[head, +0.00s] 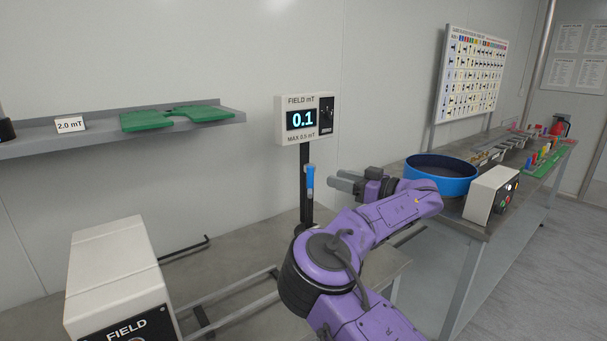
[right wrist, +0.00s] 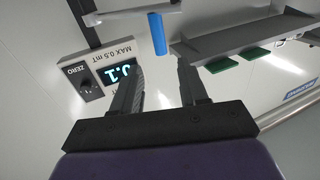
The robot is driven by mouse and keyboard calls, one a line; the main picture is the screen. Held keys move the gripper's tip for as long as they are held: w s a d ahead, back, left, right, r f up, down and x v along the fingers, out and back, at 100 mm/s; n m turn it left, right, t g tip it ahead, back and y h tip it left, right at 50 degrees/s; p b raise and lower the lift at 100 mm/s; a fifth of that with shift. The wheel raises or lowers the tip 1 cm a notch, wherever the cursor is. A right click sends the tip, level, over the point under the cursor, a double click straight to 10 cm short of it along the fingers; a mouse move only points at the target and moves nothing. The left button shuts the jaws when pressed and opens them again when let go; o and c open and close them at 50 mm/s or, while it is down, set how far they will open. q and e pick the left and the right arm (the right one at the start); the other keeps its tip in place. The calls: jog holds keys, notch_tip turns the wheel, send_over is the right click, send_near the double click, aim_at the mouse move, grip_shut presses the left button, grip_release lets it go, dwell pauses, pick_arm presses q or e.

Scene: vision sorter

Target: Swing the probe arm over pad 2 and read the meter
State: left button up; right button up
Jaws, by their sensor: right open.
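The meter (head: 304,120) on the wall reads 0.1, with "FIELD mT" above and "MAX 0.5 mT" below. It also shows, turned around, in the right wrist view (right wrist: 98,75). A blue handle (head: 310,182) stands upright by a dark post (head: 307,209) below the meter; it seems to belong to the probe arm. My right gripper (head: 337,181) is open and empty, just right of the blue handle. In the right wrist view the handle (right wrist: 157,33) lies ahead of the gap between the fingertips (right wrist: 158,68), apart from them. I cannot make out pad 2. My left gripper is out of view.
A grey shelf (head: 60,143) with green plates (head: 177,117) and a "2.0 mT" sign (head: 70,125) is on the left wall. A white "FIELD" box (head: 115,265) stands at front left. A blue round bowl (head: 440,174) and a white button box (head: 491,194) stand on the right bench.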

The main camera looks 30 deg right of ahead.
aim_at(310, 187)
jog(key=p+x, duration=0.2)
jog(key=x, duration=0.6)
jog(key=shift+w+a+r+p, duration=0.1)
jog(key=shift+w+a+p, duration=0.2)
jog(key=shift+w+a, duration=0.1)
jog(key=shift+w, duration=0.4)
grip_shut()
